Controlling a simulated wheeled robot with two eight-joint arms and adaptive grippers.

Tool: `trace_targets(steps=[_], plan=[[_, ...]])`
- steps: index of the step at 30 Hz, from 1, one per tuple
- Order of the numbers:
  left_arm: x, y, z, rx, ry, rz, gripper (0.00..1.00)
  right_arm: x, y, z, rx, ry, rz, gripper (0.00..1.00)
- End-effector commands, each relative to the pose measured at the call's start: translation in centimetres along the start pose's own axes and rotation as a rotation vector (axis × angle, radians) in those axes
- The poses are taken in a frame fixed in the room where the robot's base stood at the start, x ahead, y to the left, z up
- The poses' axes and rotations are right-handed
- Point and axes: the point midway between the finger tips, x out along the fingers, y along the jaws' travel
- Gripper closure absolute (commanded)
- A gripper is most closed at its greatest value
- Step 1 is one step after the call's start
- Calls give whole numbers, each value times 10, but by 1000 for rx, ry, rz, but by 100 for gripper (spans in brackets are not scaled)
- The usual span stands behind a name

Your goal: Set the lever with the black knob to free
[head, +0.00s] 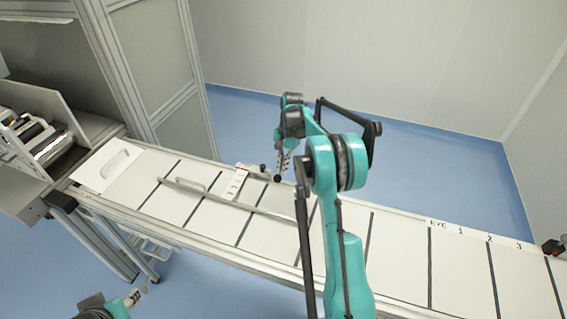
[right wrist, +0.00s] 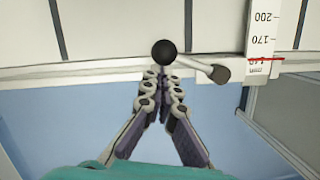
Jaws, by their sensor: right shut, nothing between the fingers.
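The black ball knob (right wrist: 164,52) stands at the rail edge of the table in the right wrist view. A short pale rod with a dark grey end (right wrist: 218,74) lies to its right. In the head view the knob (head: 278,179) is just below my right gripper (head: 283,172). My right gripper (right wrist: 160,74) is shut and empty, its fingertips close to the knob's near side. Whether they touch it I cannot tell. The lever's stem is mostly hidden, and no free marking is readable. My left gripper (head: 133,297) is low at the left, too small to judge.
A white scale with a red line (right wrist: 264,40) is right of the lever in the wrist view. A long metal bar (head: 245,206) lies along the white table (head: 395,255), which has dark slots. A machine (head: 35,135) stands left. Blue floor lies behind the table.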

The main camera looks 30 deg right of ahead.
Motion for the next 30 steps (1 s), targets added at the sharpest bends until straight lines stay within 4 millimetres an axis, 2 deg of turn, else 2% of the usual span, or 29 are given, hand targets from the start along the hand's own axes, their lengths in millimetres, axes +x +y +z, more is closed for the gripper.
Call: trace_targets(steps=[14,30], plan=[[1,0,0,0,0,0,60,8,1,35,439,-1,-104,100],[1,0,1,0,0,0,60,16,-14,67,903,0,-213,100]])
